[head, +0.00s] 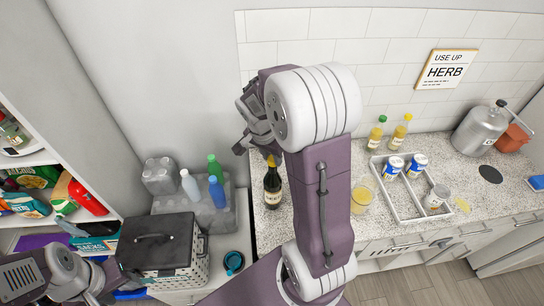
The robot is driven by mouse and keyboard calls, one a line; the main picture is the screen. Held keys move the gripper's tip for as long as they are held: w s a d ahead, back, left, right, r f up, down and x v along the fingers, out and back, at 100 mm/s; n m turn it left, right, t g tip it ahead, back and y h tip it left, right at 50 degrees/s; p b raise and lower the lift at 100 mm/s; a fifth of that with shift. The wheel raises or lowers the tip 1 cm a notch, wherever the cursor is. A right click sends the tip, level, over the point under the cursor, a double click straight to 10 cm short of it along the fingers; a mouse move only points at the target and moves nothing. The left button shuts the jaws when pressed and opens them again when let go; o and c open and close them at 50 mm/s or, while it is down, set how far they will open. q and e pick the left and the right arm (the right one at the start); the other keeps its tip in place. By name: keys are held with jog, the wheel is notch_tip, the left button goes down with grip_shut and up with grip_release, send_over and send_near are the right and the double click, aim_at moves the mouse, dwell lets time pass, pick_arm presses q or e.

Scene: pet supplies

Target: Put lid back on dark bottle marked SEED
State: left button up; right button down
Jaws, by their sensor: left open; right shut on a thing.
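A dark bottle (272,188) with a pale label and an orange-yellow top stands upright on the counter, left of my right forearm. Its label is too small to read, so I cannot confirm the word SEED. My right gripper (246,124) is above and slightly left of this bottle in the picture, apart from it. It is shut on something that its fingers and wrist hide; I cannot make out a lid. My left gripper (114,284) is open at the lower left, in front of the dark-lidded carrier and far from the bottle.
A black-lidded carrier (158,240) and a blue mug (233,262) are at lower left. A clear bin (212,222) holds several bottles. A divided tray (393,208) with cans, a yellow-filled glass (362,197) and a metal canister (478,132) are right. My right arm covers the middle counter.

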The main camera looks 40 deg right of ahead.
jog(key=shift+f+b, duration=0.2)
jog(key=shift+b, duration=0.2)
dwell(0.8)
dwell(0.4)
jog(key=c, duration=0.5)
grip_release()
jog(key=shift+r+p, duration=2.85)
jog(key=shift+r, duration=0.75)
jog(key=shift+c, duration=0.4)
jog(key=shift+f, duration=0.1)
grip_shut()
